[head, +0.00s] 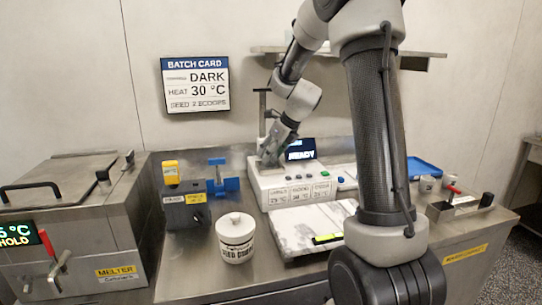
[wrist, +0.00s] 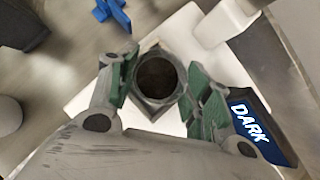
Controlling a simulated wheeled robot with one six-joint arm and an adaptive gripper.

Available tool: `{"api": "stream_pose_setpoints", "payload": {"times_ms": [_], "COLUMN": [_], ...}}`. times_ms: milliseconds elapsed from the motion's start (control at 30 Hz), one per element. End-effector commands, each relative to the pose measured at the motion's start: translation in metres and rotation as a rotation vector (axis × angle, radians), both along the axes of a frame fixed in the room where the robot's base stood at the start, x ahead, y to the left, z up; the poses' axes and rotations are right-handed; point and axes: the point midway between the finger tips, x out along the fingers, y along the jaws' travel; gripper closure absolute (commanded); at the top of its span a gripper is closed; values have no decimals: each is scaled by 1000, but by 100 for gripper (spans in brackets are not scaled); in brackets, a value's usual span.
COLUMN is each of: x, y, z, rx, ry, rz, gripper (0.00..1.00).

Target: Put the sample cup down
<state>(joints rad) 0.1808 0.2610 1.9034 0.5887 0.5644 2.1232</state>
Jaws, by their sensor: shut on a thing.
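My gripper (head: 270,156) is low over the white machine (head: 298,186) at the back of the bench. In the wrist view, its green-padded fingers are shut on the sample cup (wrist: 158,77), one on each side. The cup is seen from above, with a pale rim and a dark inside. A white surface lies beneath it. I cannot tell whether the cup touches that surface. In the head view the cup is not clearly visible at the gripper.
A lidded white seed pot (head: 236,240) stands in front, beside a pale slab (head: 300,232). The steel melter (head: 75,225) is at left. A blue fixture (head: 222,180) stands left of the machine. Small cups (head: 427,184) and a blue tray (head: 424,166) are at right. A batch card (head: 195,84) hangs behind.

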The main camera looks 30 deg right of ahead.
Motion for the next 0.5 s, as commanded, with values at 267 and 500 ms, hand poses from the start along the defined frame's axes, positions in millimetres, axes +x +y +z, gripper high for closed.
{"api": "stream_pose_setpoints", "payload": {"times_ms": [267, 500], "x": [0, 0], "y": [0, 0], "z": [-12, -14], "rx": [0, -1], "ry": [-1, 0], "rz": [-1, -1], "gripper": [80, 32]}}
